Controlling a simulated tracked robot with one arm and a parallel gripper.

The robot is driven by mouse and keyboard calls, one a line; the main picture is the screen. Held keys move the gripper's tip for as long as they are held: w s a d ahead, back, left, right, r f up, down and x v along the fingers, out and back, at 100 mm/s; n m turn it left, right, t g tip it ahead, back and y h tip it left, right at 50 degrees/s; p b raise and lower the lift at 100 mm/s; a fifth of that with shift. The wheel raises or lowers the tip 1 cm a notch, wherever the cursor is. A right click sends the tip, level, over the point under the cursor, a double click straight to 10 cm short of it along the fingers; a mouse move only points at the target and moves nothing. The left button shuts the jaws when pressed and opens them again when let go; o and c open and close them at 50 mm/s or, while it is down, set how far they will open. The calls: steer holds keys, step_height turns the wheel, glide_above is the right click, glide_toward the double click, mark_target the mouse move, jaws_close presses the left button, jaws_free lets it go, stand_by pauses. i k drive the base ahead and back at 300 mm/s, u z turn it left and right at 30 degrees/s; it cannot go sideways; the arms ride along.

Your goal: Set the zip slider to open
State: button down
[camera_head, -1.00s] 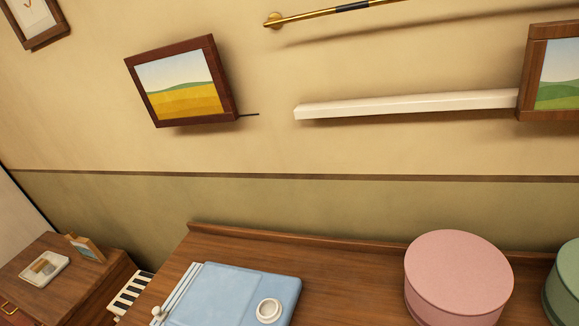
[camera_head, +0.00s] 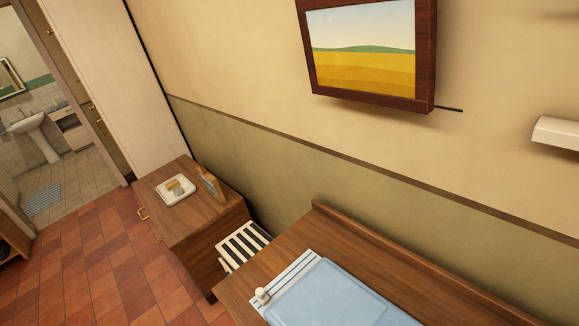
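A light blue flat item (camera_head: 340,298) lies on the wooden top at the bottom of the view, cut off by the lower edge. White parallel strips (camera_head: 297,273) run along its left side. A small pale knob (camera_head: 262,295) sits at the near end of these strips; it may be the zip slider, but I cannot tell for certain. My gripper is not in view.
The wooden top (camera_head: 350,232) has a raised back edge against the wall. A striped black and white item (camera_head: 243,245) stands between it and a lower cabinet (camera_head: 200,225) with a white tray (camera_head: 175,190). Tiled floor (camera_head: 95,265) is free at the left. A doorway shows a washbasin (camera_head: 38,135).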

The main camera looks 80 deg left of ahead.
mark_target(262, 298)
steer(key=u, duration=0.75)
steer(key=k, duration=1.25)
steer(key=u, duration=0.45)
